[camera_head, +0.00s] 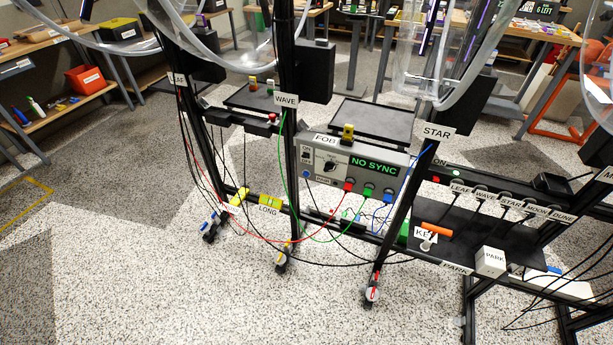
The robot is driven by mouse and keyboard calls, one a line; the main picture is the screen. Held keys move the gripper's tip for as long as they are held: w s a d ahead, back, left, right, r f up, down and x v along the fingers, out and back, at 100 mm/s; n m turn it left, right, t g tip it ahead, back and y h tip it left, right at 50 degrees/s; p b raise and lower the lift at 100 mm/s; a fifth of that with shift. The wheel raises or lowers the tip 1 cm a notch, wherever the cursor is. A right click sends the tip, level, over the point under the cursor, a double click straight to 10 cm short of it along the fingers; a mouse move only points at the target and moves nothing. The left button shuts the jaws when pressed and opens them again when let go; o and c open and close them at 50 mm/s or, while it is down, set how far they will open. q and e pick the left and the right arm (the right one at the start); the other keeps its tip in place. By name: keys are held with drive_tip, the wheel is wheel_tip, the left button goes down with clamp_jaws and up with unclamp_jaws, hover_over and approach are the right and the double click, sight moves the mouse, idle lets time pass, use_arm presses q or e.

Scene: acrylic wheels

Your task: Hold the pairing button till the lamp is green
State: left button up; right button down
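The grey control box labelled FOB (400,168) hangs on the black frame in the middle. Its display (374,167) reads NO SYNC in green letters. It has a switch marked ON, a dark knob (329,166) and a small blue round part (306,174) at lower left, beside a label too small to read. I cannot tell which part is the pairing button. On the rail to the right, under an ON label, a small red light (436,180) and a green spot (457,181) show. Neither of my grippers is in view.
Red, green and blue plugs with cables sit along the box's lower edge. Black uprights labelled WAVE and STAR (438,132) flank the box, with clear acrylic wheels above. Cables hang loosely below.

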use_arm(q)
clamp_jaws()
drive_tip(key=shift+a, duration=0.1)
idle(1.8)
